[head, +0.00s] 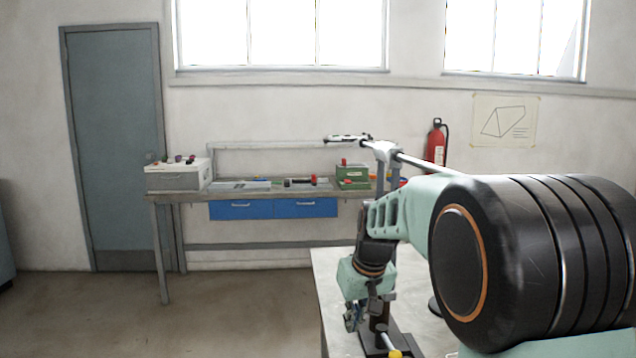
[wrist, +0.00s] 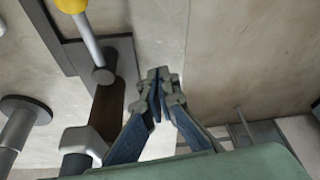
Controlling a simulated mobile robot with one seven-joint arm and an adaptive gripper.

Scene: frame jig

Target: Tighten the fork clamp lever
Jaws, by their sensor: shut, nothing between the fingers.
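The fork clamp lever (wrist: 90,38) is a grey rod with a yellow knob (wrist: 71,5), at the upper left of the wrist view. It rises from a pivot on a dark jig base (wrist: 50,35). In the head view its yellow end (head: 394,353) shows low by the black jig base (head: 405,345).
The jig stands on a grey table (head: 335,290); a grey upright and a horizontal bar (head: 425,163) rise close to my arm. Grey cylindrical jig parts (wrist: 18,122) lie left in the wrist view. A workbench (head: 270,192) with tools stands at the back wall.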

